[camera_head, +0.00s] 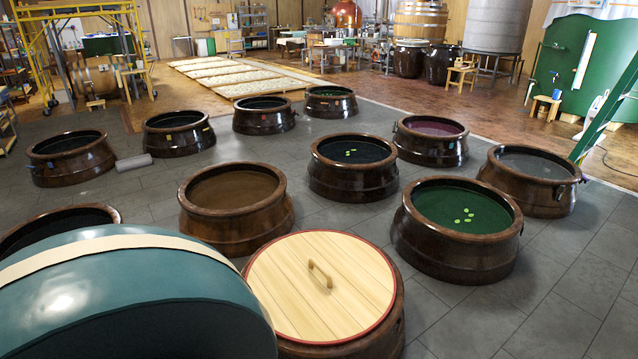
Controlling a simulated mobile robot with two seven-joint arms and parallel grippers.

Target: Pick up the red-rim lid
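The red-rim lid (345,290) is a round, pale wooden plank disc with a thin red edge. It lies flat on a brown jar (385,340) at the bottom centre and covers its mouth. A small wooden loop handle (320,272) stands near the lid's middle. Neither of my grippers is in view.
Several open brown jars stand around on grey tiles, including one with green liquid and leaves (456,215) and one with brown liquid (235,190). A large teal rounded object with a cream band (130,295) fills the lower left. Bare floor (540,290) lies at the lower right.

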